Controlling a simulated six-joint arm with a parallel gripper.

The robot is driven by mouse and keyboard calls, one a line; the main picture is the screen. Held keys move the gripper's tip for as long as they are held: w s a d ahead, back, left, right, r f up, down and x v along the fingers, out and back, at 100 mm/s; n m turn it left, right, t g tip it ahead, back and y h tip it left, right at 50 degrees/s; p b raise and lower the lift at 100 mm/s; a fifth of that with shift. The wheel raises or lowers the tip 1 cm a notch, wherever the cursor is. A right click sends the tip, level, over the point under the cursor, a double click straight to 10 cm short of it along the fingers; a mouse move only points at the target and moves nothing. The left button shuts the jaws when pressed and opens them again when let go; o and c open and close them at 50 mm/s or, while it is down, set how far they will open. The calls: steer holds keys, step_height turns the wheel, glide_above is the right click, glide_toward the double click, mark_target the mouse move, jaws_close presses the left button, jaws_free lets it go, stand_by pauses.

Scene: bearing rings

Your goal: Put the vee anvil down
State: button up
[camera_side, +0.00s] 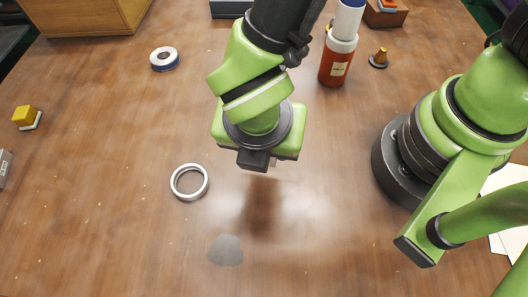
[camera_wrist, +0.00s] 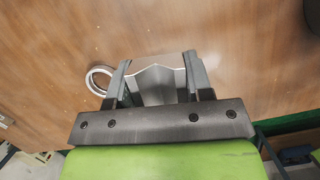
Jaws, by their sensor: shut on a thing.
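The vee anvil (camera_wrist: 160,84) is a grey block with a shallow V in its edge, seen in the wrist view. My gripper (camera_wrist: 158,78) is shut on it, one finger on each side. In the side view my gripper (camera_side: 256,160) points down above the middle of the wooden table, with a shadow below it. The anvil is almost wholly hidden there behind the gripper. A pale metal ring (camera_side: 189,182) lies on the table to the left of the gripper. It also shows in the wrist view (camera_wrist: 91,84), left of the anvil and apart from it.
A grey patch (camera_side: 226,250) marks the table in front. A white and blue roll (camera_side: 165,58), a red bottle (camera_side: 338,62), a small brown cone (camera_side: 379,58) and a yellow block (camera_side: 25,115) stand around. The front left of the table is clear.

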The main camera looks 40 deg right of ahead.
step_height(320, 180, up, 3)
steer(key=shift+w+a+m, duration=0.2)
steer(key=shift+w+m, duration=0.3)
steer(key=shift+m, duration=0.4)
steer(key=w+a+m+g, duration=0.1)
steer(key=w+m+g, duration=0.4)
steer(key=m, duration=0.6)
steer(key=n+t+y, duration=0.5)
steer(key=n, duration=2.8)
glide_above(187, 80)
steer(key=f, duration=0.9)
steer(key=shift+s+d+f, duration=0.25)
steer(key=shift+s+d, duration=0.1)
steer(key=shift+s, duration=0.05)
